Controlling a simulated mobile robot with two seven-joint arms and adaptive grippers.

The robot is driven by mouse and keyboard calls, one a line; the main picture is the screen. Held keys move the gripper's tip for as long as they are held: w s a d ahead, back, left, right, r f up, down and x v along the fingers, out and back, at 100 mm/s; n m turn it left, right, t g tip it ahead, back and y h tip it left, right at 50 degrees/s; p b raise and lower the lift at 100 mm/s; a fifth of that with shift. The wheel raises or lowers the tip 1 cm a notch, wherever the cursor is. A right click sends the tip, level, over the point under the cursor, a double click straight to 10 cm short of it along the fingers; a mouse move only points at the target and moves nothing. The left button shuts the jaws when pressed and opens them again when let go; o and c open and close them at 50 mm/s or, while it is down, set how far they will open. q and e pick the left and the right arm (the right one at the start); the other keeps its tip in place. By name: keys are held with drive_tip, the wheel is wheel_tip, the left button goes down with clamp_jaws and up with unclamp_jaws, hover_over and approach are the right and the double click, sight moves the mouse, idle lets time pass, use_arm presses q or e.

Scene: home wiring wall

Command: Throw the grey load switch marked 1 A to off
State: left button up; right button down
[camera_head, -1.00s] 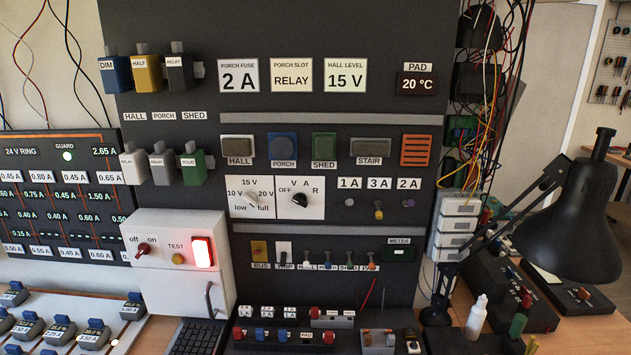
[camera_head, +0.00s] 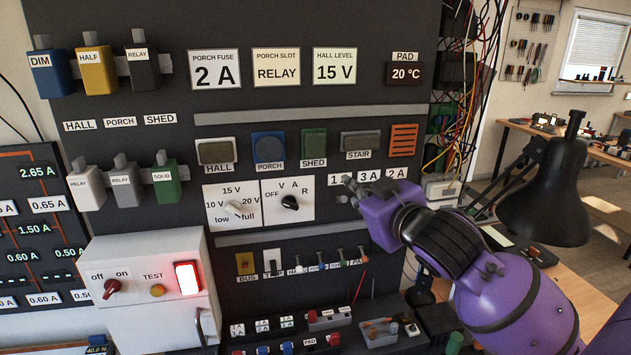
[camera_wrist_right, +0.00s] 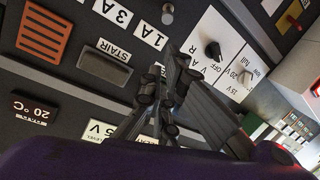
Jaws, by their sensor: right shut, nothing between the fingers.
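The white 1 A label (camera_head: 336,180) is partly covered by my right gripper (camera_head: 347,187) in the head view, and the grey switch under it is hidden there. In the right wrist view the 1 A label (camera_wrist_right: 150,33) shows whole, with the round grey load switch (camera_wrist_right: 167,14) beside it. My right gripper (camera_wrist_right: 160,78) is shut and empty, its tips in front of the wall near the label. Whether it touches the switch I cannot tell. My left gripper is in neither view.
The 3 A label (camera_head: 369,176) and 2 A label (camera_head: 397,173) are to the right, their switches hidden by my purple arm. The OFF/V/A/R dial (camera_head: 289,203) is close on the left. The STAIR button (camera_head: 360,140) is above. A black lamp (camera_head: 553,190) stands at right.

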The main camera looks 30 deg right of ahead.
sight(341, 199)
drive_tip(key=w, duration=0.2)
drive_tip(key=w+d+f, duration=0.1)
drive_tip(key=w, duration=0.5)
drive_tip(key=shift+d+f, duration=0.35)
drive_tip(key=shift+d, duration=0.05)
drive_tip(key=shift+w+d+f, duration=0.1)
drive_tip(key=shift+w, duration=0.4)
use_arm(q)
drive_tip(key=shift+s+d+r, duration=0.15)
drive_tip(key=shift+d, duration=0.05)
use_arm(e)
drive_tip(key=shift+w, duration=0.1)
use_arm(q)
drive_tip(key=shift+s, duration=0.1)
use_arm(e)
drive_tip(key=shift+f, duration=0.1)
